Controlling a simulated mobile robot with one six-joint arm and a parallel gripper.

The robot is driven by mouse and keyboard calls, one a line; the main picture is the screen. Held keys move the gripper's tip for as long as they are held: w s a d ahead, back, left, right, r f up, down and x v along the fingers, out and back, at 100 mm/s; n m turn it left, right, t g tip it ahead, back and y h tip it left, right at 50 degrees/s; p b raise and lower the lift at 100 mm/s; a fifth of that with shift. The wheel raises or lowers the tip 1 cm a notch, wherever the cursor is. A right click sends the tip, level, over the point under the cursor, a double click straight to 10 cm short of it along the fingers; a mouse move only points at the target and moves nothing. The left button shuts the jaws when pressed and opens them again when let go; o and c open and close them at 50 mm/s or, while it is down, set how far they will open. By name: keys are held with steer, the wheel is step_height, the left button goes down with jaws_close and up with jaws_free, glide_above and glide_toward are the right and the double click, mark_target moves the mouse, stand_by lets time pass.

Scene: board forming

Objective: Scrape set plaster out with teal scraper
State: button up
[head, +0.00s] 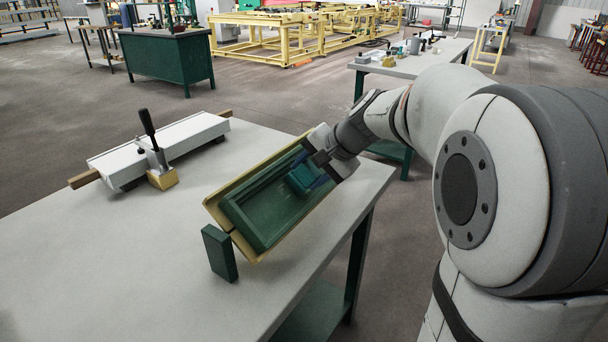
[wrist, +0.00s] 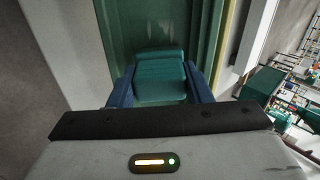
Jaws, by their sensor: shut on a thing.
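My gripper (head: 309,175) is shut on the teal scraper (head: 301,181). In the wrist view, the scraper (wrist: 160,80) sits between the two blue fingers. The scraper is over the inside of a green mould (head: 262,224) with a pale yellow outer frame, which looks tilted on the white table. The mould's green inner surface also fills the upper middle of the wrist view (wrist: 150,22). I cannot tell whether the scraper's edge touches the mould. No set plaster can be made out; the far end of the mould is partly hidden by my gripper.
A dark green block (head: 219,253) stands at the mould's near left corner. A white board-like fixture (head: 190,138) with a black-handled clamp (head: 148,126) lies at the left of the table (head: 110,255). The table's front left is clear. Another bench (head: 400,68) stands behind.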

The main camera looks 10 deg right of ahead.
steer(key=shift+w+d, duration=0.4)
steer(key=shift+r, duration=0.1)
steer(key=shift+p+v, duration=1.3)
steer(key=shift+v, duration=1.7)
steer(key=p+v, duration=0.1)
steer(key=v, duration=0.2)
steer(key=shift+a, duration=0.1)
